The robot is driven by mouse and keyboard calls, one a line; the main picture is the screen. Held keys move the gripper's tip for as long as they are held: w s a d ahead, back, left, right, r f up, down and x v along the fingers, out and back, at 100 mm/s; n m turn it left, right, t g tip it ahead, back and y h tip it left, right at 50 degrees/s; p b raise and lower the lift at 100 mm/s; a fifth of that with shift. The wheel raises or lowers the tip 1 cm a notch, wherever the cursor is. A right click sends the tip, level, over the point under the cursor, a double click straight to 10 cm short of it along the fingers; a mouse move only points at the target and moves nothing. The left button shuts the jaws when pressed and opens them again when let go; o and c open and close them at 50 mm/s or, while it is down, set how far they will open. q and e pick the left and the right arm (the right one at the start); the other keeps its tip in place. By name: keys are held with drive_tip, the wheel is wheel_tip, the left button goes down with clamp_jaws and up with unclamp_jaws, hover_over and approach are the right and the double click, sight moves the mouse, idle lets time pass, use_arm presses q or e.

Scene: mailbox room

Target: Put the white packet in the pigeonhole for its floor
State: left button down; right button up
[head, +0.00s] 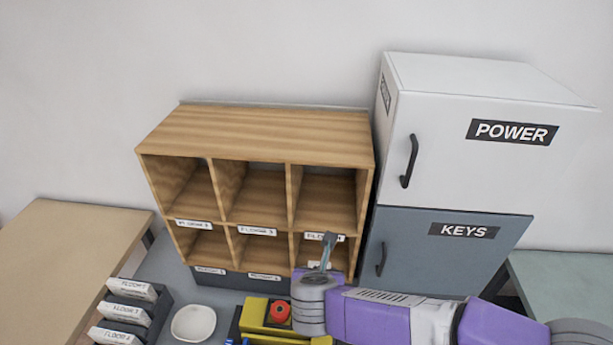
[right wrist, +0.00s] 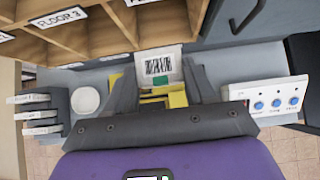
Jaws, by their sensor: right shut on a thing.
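The white packet (right wrist: 158,62) shows in the right wrist view with a barcode and a small green mark on its face. My right gripper (right wrist: 163,84) is shut on it, and the packet stands out beyond the fingertips. In the head view the right gripper (head: 327,250) is in front of the right column of the wooden pigeonhole shelf (head: 255,135); the packet is not clear there. The shelf has two rows of three compartments with floor labels. Some lower labels are too small to read, and the arm partly hides the lower right compartment. My left gripper is not in view.
Stacked trays with floor labels (head: 125,312) and a white dish (head: 193,322) stand at front left. A yellow box with a red button (head: 265,312) is below the shelf. POWER (head: 470,170) and KEYS (head: 450,255) cabinets stand close on the right. A white button panel (right wrist: 270,92) is at right.

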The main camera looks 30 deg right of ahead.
drive_tip(key=shift+w+d+r+p, duration=0.35)
drive_tip(key=shift+d+r+p, duration=0.15)
drive_tip(key=shift+p, duration=0.5)
drive_tip(key=shift+w+d+r+p, duration=0.35)
drive_tip(key=shift+d+p, duration=0.25)
drive_tip(key=shift+p, duration=0.4)
drive_tip(key=w+d+p, duration=0.1)
drive_tip(key=w+d, duration=0.2)
drive_tip(key=w, duration=0.1)
drive_tip(key=w+d+p, duration=0.2)
drive_tip(key=w+d, duration=0.1)
drive_tip(key=w+d+p, duration=0.2)
drive_tip(key=w+d, duration=0.1)
drive_tip(key=w, duration=0.1)
drive_tip(key=shift+w+d+f, duration=0.25)
drive_tip(key=shift+w+f, duration=0.05)
drive_tip(key=shift+f, duration=0.05)
drive_tip(key=shift+a+f, duration=0.1)
drive_tip(key=shift+f, duration=0.75)
drive_tip(key=shift+s+r, duration=0.1)
drive_tip(key=shift+a, duration=0.1)
